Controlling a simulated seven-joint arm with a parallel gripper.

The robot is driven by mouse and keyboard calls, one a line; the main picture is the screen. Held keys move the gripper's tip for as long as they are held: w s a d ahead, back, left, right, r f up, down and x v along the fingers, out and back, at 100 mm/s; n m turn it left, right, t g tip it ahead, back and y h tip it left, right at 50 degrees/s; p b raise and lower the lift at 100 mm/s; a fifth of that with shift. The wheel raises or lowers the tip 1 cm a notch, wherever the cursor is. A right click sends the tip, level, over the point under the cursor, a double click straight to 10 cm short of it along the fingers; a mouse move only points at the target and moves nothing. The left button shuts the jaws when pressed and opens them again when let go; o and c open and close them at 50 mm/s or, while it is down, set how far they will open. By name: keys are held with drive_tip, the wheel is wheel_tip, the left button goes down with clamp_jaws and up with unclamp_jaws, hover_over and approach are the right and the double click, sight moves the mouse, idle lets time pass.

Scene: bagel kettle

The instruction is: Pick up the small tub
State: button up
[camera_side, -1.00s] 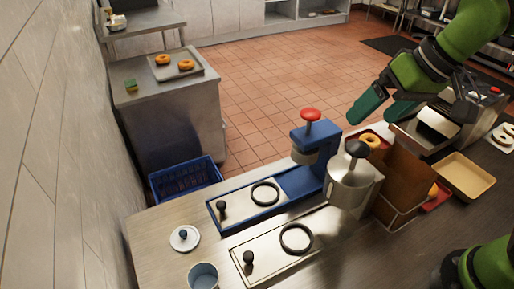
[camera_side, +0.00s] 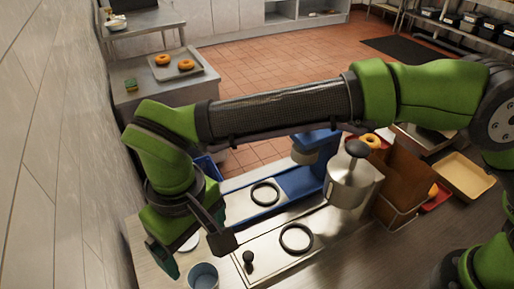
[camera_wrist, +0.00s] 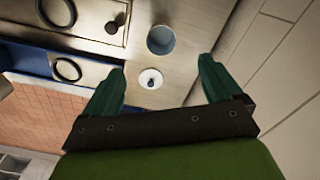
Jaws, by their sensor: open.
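The small tub (camera_side: 203,276) is a round, open, blue-grey cup near the front left of the steel counter. It also shows in the wrist view (camera_wrist: 161,40), upright, beyond my fingertips. A round white lid (camera_wrist: 151,78) with a dark knob lies beside it, between my fingers in that picture; in the side view it is mostly hidden behind my gripper. My gripper (camera_wrist: 162,80) is open and empty, with green fingers spread wide. In the side view my gripper (camera_side: 190,252) hangs above the lid's place, close to the tub and apart from it.
A steel plate with a black ring (camera_side: 296,238) and a black knob (camera_side: 249,257) lies right of the tub. A blue press base (camera_side: 300,183) stands behind it, beside a steel canister (camera_side: 350,185). A tiled wall (camera_side: 50,150) rises close on the left.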

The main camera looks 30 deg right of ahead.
hover_over(206, 285)
drive_tip(key=f, duration=0.9)
drive_tip(key=shift+s+d+f, duration=0.2)
drive_tip(key=shift+s+f, duration=0.15)
drive_tip(key=shift+f, duration=0.05)
drive_tip(key=f, duration=0.5)
drive_tip(key=shift+w+a+f, duration=0.1)
drive_tip(key=shift+w+a, duration=0.15)
drive_tip(key=shift+w, duration=0.1)
drive_tip(key=c, duration=1.1)
